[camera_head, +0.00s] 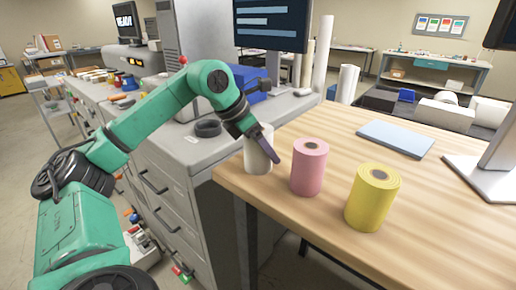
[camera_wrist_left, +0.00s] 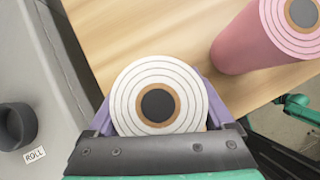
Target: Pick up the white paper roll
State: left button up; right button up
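The white paper roll (camera_head: 257,158) stands upright at the near left corner of the wooden table (camera_head: 455,215). My left gripper (camera_head: 262,145) is at the roll, with its purple fingers around it. In the left wrist view the white roll (camera_wrist_left: 178,82) shows end-on, with a dark core and brown ring. The fingers of my left gripper (camera_wrist_left: 160,112) lie on either side of it; their inner faces are hidden, so I cannot tell whether they press on it. My right gripper is not in view.
A pink roll (camera_head: 309,168) stands just right of the white roll, and a yellow roll (camera_head: 372,198) farther right. A blue pad (camera_head: 396,138) lies behind them. A grey cabinet (camera_head: 165,170) with a black ring (camera_head: 208,128) on top adjoins the table at left.

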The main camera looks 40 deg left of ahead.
pick_arm(q)
jog(key=c, duration=0.8)
jog(key=shift+r, duration=0.15)
jog(key=shift+c, duration=0.2)
